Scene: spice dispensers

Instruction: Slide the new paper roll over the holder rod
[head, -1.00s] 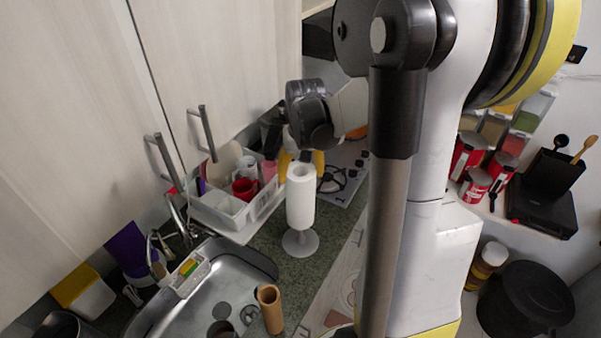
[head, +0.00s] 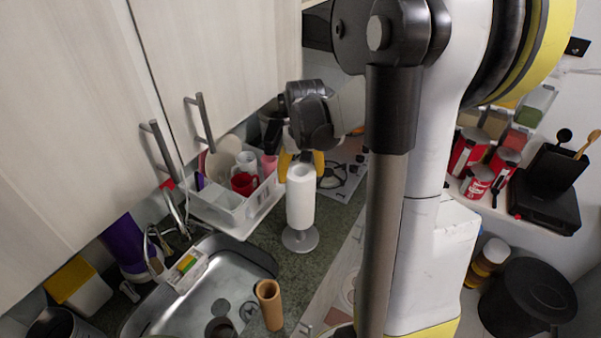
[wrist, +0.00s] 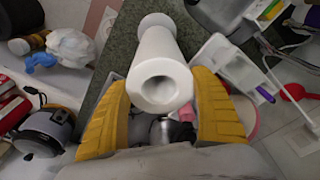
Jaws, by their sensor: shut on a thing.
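The white paper roll (head: 300,200) stands upright between the yellow fingers of my gripper (head: 300,160), which are shut on its upper part. The holder's round grey base (head: 300,239) is directly below the roll, with a short piece of stem between them. The wrist view looks onto the roll's open top end (wrist: 160,92), with one finger of my gripper (wrist: 160,84) on each side. The holder's pale base (wrist: 155,22) shows at the roll's far end. No rod sticks out of the top, and how far it reaches inside is hidden.
A white tray (head: 235,218) with cups stands left of the holder on the green counter. A brown cardboard tube (head: 269,304) stands in front, beside the metal sink (head: 190,305). A cooktop (head: 345,175) is behind. Cabinet doors (head: 150,60) with handles hang over the left.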

